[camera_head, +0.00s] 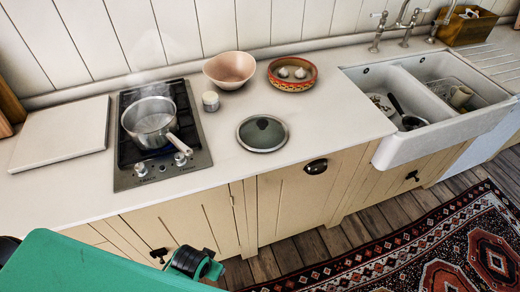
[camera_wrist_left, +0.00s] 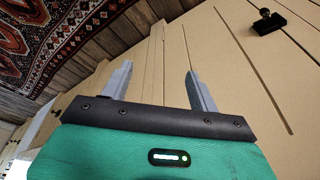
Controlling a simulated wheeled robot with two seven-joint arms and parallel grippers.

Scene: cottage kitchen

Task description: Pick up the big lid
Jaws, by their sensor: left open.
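The big lid (camera_head: 262,133) is a round, dark glassy disc with a light rim and a knob in the middle. It lies flat on the white counter, right of the hob, with nothing over it. In the left wrist view my left gripper (camera_wrist_left: 160,68) is open, with two grey fingers apart and nothing between them. It faces the cream cabinet fronts, and the lid is not in that view. In the head view my green left arm is at the bottom left, below the counter's front edge and away from the lid. My right gripper is not in view.
The sink (camera_head: 400,148) is right. Counter around the lid's front and right is clear.

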